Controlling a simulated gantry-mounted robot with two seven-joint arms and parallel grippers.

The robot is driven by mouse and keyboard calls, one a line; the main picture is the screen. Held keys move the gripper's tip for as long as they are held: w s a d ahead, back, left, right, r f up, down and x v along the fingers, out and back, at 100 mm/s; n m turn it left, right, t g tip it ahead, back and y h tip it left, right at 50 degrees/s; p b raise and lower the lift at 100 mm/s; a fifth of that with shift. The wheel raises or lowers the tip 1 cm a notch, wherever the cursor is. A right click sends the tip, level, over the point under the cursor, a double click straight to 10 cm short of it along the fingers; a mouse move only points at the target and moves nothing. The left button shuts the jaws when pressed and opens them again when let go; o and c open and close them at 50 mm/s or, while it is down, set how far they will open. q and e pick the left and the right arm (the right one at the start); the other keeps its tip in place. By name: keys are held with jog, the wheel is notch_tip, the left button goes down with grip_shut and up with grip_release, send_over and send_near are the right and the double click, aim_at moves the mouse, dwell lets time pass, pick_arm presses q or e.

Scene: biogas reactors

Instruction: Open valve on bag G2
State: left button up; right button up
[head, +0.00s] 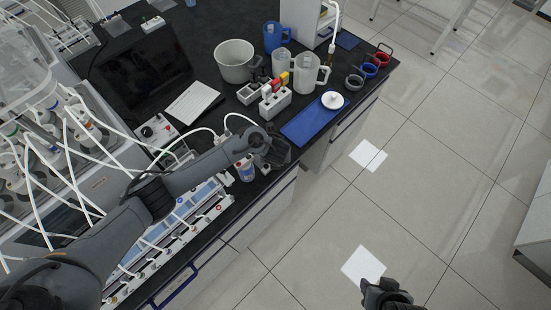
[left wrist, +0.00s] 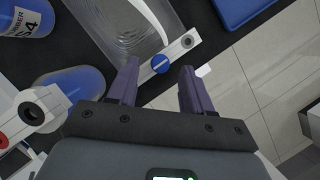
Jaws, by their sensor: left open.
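My left gripper (head: 277,158) reaches over the front edge of the black bench. In the left wrist view its two purple fingers (left wrist: 158,68) are apart, with nothing gripped between them. A round blue valve knob (left wrist: 160,63) with a pale slot line sits on a white bar (left wrist: 186,43), between and just beyond the fingertips. A clear, crinkled bag (left wrist: 118,30) lies against the bar. No G2 label is readable, so I cannot tell which bag this is. In the head view my arm and gripper hide this spot. My right gripper (head: 388,294) is over the floor, dark and partly cut off.
A blue-capped bottle marked S4 (left wrist: 28,18) and another blue-topped container (left wrist: 75,88) stand left of the fingers. A blue tray (head: 309,124), clear jugs (head: 311,75) and a grey bucket (head: 235,62) stand on the bench. Tubes crowd the left.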

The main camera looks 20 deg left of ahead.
pick_arm(q)
jog(key=shift+x, duration=0.75)
grip_shut()
